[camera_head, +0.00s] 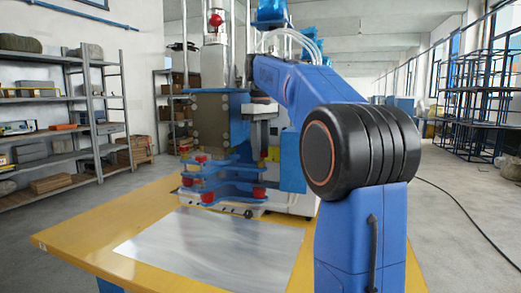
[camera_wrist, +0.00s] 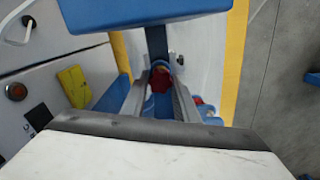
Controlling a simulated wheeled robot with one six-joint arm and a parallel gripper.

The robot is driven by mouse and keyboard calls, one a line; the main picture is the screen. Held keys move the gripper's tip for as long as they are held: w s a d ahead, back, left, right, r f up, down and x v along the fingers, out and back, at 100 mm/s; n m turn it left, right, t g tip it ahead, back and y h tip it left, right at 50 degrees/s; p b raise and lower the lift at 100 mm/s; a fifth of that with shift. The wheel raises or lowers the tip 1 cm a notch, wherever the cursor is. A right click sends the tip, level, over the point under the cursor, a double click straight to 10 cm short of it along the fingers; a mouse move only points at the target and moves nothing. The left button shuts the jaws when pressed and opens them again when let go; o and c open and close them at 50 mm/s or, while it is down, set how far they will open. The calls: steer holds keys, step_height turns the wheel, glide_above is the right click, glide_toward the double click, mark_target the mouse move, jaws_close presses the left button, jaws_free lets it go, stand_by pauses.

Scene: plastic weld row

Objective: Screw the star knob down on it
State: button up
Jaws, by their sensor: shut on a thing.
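My gripper (camera_wrist: 160,92) points down over the blue fixture, with its two grey fingers on either side of a red star knob (camera_wrist: 160,79). It is shut on that knob. In the head view my gripper (camera_head: 263,150) hangs beside the machine, above the right part of the blue layered fixture (camera_head: 222,188). Other red knobs sit on the fixture, one at its front right (camera_head: 258,193) and one at its front left (camera_head: 207,198). The knob's underside and any thread are hidden, so I cannot tell how it is seated.
The fixture stands on a yellow-edged table (camera_head: 85,240) with a bare metal sheet (camera_head: 215,245) in front. The welding machine (camera_head: 212,125) rises close behind. In the wrist view a yellow part (camera_wrist: 73,86) lies left of the fingers. Shelves (camera_head: 60,110) stand far left.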

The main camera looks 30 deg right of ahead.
steer(key=m, duration=0.4)
steer(key=shift+m, duration=0.3)
steer(key=m, duration=0.5)
steer(key=shift+f, duration=0.1)
steer(key=m, duration=0.4)
steer(key=shift+d+m, duration=0.1)
steer(key=shift+m, duration=0.3)
steer(key=m, duration=0.5)
steer(key=shift+s, duration=0.1)
steer(key=o, duration=1)
steer(key=shift+c, duration=0.2)
